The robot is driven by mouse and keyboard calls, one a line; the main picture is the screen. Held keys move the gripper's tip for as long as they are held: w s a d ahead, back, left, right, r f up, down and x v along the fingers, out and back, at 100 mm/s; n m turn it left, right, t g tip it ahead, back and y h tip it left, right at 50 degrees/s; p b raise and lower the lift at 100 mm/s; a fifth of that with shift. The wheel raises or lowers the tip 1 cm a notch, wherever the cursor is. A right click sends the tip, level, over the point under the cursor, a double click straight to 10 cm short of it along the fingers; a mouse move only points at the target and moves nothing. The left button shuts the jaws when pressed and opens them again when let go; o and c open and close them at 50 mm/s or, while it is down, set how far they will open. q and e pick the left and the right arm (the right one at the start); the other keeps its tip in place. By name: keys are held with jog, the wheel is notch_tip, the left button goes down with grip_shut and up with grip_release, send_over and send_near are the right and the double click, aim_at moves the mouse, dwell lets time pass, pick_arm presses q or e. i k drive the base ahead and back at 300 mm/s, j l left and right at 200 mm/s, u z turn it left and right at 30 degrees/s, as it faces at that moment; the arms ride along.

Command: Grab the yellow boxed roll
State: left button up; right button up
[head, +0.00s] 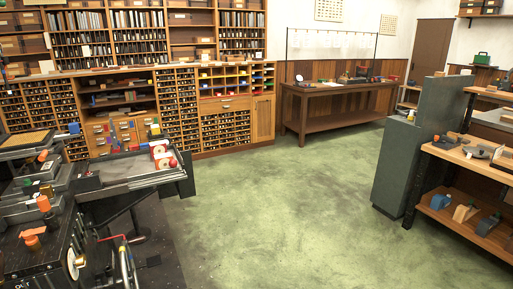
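I cannot make out for certain which thing is the yellow boxed roll. A red and white item (162,154) with pale yellow parts lies at the tray's right end. All are too small to identify surely. Neither of my grippers shows in the head view.
The dark machine (110,172) fills the lower left. Wooden shelving with many compartments (228,104) lines the back. A wooden table (345,92) stands along the far wall. A workbench (470,160) and grey cabinet (403,160) stand right. The green floor (290,205) between is clear.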

aim_at(155, 129)
jog(key=i+l, duration=0.1)
jog(key=i, duration=2.45)
jog(key=j+u, duration=0.05)
jog(key=j, duration=0.05)
